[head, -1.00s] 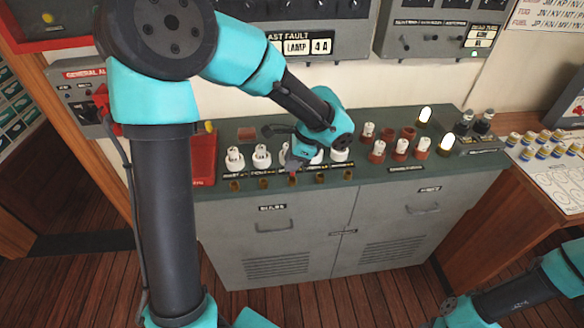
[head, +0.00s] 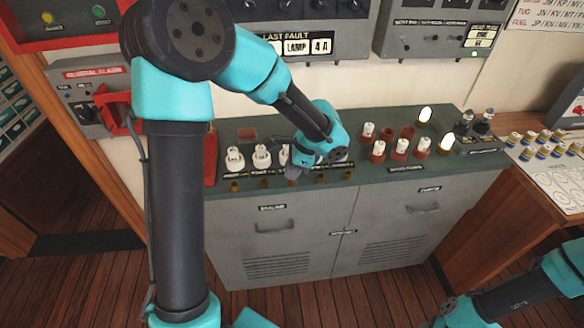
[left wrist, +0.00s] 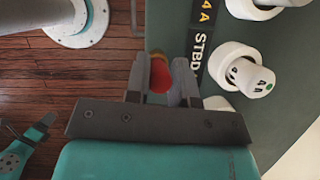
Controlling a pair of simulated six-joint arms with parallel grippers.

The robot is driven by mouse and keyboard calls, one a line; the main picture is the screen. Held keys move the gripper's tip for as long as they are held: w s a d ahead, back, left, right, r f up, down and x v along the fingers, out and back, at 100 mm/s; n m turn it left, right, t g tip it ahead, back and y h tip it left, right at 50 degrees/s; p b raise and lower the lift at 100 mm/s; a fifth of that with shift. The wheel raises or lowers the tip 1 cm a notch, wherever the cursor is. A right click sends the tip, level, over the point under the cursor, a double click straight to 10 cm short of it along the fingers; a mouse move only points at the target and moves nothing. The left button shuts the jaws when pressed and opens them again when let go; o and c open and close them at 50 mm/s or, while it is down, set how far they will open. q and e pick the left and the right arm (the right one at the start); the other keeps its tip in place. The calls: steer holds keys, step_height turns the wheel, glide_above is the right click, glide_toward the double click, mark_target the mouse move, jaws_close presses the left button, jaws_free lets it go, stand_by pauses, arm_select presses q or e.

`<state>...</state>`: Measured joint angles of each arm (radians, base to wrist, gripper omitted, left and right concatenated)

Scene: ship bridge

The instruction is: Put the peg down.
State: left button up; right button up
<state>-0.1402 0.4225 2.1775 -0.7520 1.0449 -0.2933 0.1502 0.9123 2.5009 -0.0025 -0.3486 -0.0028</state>
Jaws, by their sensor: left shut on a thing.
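The peg (left wrist: 160,75) shows as a rounded red piece between the two grey fingers of my left gripper (left wrist: 162,80) in the left wrist view. A brassy rim shows just beyond it, and I cannot tell whether the peg touches it. In the head view my left gripper (head: 293,172) is low over the front of the green cabinet top (head: 365,176), among a row of small brass sockets (head: 264,183). The peg is too small or hidden to make out there. My right gripper is not in view; only part of that arm shows at the lower right.
White round lamp holders (head: 262,157) stand in a row just behind the sockets, some hidden by my left wrist. Red-based white pieces (head: 400,148) and lit lamps (head: 425,116) stand to the right. A red box (head: 210,165) is at the left end, partly behind my arm.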

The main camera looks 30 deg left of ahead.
arm_select(q)
steer(key=shift+f, duration=0.1)
steer(key=o, duration=0.9)
steer(key=shift+d+r, duration=0.1)
steer(key=shift+r, duration=0.45)
steer(key=v, duration=1.1)
steer(key=shift+w+d+r, duration=0.1)
steer(key=shift+w+r, duration=0.05)
steer(key=shift+r, duration=0.1)
